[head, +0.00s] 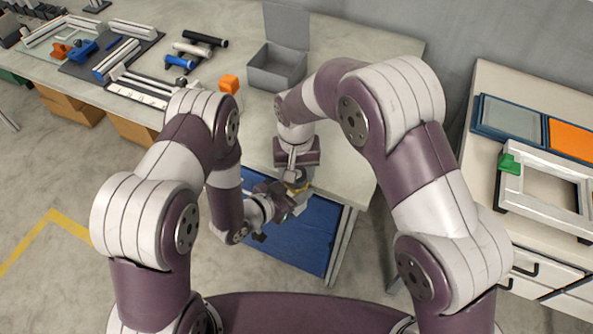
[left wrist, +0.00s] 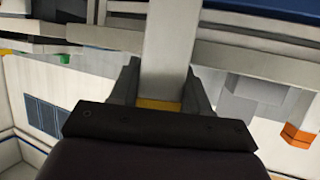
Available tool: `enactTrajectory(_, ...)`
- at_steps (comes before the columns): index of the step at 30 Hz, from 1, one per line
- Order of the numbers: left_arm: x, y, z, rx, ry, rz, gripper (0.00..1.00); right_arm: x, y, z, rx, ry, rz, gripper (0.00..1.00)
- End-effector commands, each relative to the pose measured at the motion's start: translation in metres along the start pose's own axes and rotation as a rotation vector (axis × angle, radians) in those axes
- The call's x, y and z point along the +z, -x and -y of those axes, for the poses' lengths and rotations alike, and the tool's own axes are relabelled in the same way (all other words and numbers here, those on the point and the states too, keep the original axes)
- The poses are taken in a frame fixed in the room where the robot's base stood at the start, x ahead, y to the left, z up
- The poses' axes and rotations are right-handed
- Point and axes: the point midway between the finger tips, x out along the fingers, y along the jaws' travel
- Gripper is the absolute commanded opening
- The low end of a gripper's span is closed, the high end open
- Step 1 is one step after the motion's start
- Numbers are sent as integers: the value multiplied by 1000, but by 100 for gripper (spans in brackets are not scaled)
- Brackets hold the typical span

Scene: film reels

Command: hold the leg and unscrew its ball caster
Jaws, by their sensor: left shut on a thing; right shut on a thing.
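The leg (left wrist: 165,55) is a pale square bar in the left wrist view, with a yellow patch at its near end. It sits between the two grey fingers of my left gripper (left wrist: 163,92), which is shut on it. In the head view my left gripper (head: 290,200) is at the table's front edge, low and in front of the blue panel. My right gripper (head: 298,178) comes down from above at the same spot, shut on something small. The ball caster is not clearly visible; my grippers and arms hide that area.
Bars and tubes lie at the back left. A right-hand cabinet top holds a white frame (head: 548,205) with a green clamp (head: 509,164).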

Motion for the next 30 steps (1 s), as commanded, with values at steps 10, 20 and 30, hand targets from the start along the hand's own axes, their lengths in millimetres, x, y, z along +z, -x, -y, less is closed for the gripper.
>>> enactTrajectory(10, 0, 0, 0, -2, 0, 0, 0, 0, 0, -1, 2, -2, 1, 78)
enactTrajectory(20, 0, 0, 0, -1, 0, -1, 0, 0, 40, 0, 0, -3, -1, 78)
enactTrajectory(30, 0, 0, 0, -1, 0, -1, 0, -4, 75, 2, -18, -435, -18, 72)
